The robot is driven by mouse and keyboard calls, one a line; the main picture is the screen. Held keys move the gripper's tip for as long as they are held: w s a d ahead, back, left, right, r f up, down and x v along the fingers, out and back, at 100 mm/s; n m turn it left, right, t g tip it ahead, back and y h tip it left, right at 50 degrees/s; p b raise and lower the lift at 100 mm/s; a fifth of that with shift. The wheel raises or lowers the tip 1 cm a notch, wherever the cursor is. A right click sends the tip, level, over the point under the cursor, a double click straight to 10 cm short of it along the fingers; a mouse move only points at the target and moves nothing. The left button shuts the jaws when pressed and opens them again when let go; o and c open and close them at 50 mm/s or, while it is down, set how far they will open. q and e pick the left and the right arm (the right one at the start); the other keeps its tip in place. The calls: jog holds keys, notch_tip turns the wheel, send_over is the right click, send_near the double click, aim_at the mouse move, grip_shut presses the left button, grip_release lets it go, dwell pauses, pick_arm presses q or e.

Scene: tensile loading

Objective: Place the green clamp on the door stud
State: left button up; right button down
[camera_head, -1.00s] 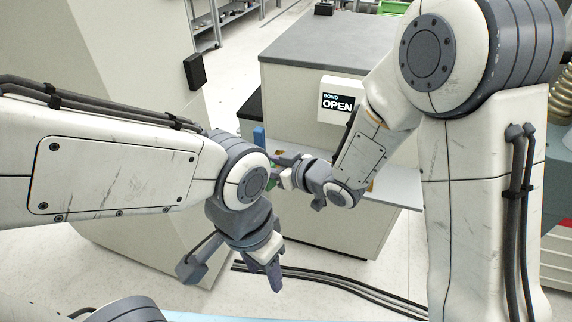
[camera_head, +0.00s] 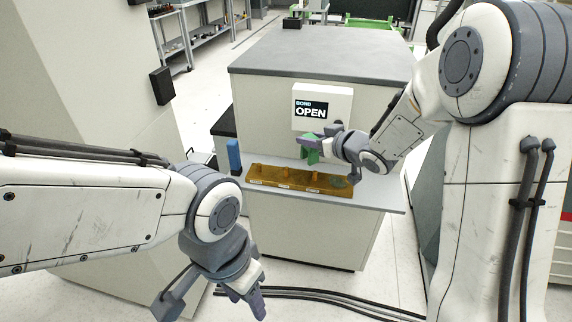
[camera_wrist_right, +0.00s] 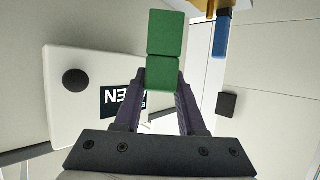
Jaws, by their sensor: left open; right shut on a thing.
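My right gripper (camera_head: 322,139) is shut on the green clamp (camera_head: 309,150) and holds it above the shelf, in front of the cabinet and just below the white door labelled "BOND OPEN" (camera_head: 322,92). In the right wrist view the clamp (camera_wrist_right: 165,50) shows as two green blocks between the purple fingers of the right gripper (camera_wrist_right: 163,85). There the white door (camera_wrist_right: 75,120) carries a round black stud (camera_wrist_right: 76,83), left of the clamp and apart from it. I cannot make out the stud in the head view. My left gripper (camera_head: 247,299) is open and empty at the lower left.
An orange-brown rack (camera_head: 285,178) lies on the grey shelf (camera_head: 385,200). A blue block (camera_head: 234,157) stands at the shelf's left end. The tall cabinet (camera_head: 90,90) fills the left. Black cables (camera_head: 330,300) run across the floor.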

jog(key=w+a+f, duration=0.1)
jog(key=a, duration=0.1)
jog(key=w+a+f+b, duration=0.1)
jog(key=a+f, duration=0.1)
jog(key=w+a+f, duration=0.1)
jog(key=w+a, duration=0.1)
jog(key=shift+f, duration=0.15)
jog(key=shift+f+b, duration=0.65)
jog(key=shift+f, duration=1.35)
jog(key=shift+f, duration=0.1)
jog(key=shift+f, duration=0.15)
jog(key=c, duration=0.5)
grip_release()
